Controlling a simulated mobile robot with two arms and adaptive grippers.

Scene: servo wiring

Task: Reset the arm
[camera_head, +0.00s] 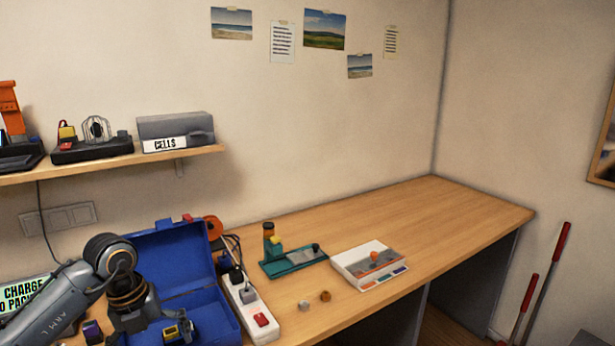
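My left arm comes in from the lower left and bends down at the wrist. Its gripper (136,326) points down at the open blue case (178,262) on the bench, in front of the raised lid. The fingertips are cut off or hidden, so I cannot tell whether it is open or what it holds. A yellow and black part (179,331) shows just right of the gripper, over the case. My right gripper is not in view.
A white power strip (244,300) with a red switch stands right of the case. The bench's right end (460,210) is clear. A shelf (110,165) hangs at left.

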